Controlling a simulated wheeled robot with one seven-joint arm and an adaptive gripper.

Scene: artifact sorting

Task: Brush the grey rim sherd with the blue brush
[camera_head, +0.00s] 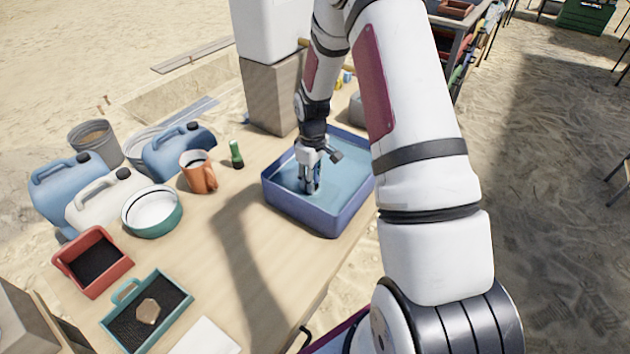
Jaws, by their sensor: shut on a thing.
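My gripper (309,180) points down inside a blue basin (322,217) of water on the table. It is shut on a narrow blue thing, which looks like the blue brush (317,174); its lower end is at or in the water. I cannot make out the grey rim sherd in the basin; the fingers and the small size hide detail there. A tan-brown sherd (148,311) lies on the dark mesh of a teal tray (176,322) at the front left.
A red tray (125,262), green-rimmed bowl (176,225), orange mug (203,180) and green-capped bottle (236,153) stand left of the basin. Jerrycans (68,191) and buckets stand further left. A boxy stand (272,97) rises behind the basin.

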